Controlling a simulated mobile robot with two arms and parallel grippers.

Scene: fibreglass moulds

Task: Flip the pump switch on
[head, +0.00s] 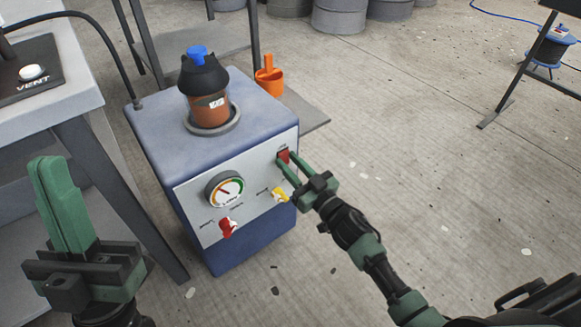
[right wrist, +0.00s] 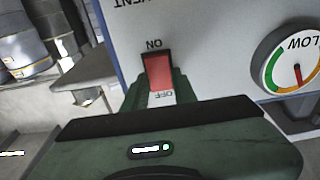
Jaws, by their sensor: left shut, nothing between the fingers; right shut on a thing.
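The pump switch (head: 283,156) is a small red rocker at the upper right of the white front panel on the blue pump box (head: 165,125). In the right wrist view the red switch (right wrist: 158,71) shows large between upside-down ON and OFF labels; which way it is tipped I cannot tell. My right gripper (head: 287,163) is at the panel, its green fingers (right wrist: 160,90) on both sides of the switch and shut on it. My left gripper (head: 57,195) is shut and empty, upright at the lower left, away from the pump.
The panel also has a pressure gauge (head: 226,188), a red handle (head: 228,226) and a yellow handle (head: 280,195). A brown jar (head: 208,108) stands on the pump. A table with a VENT button (head: 33,72) is at left. Open floor (head: 420,130) lies right.

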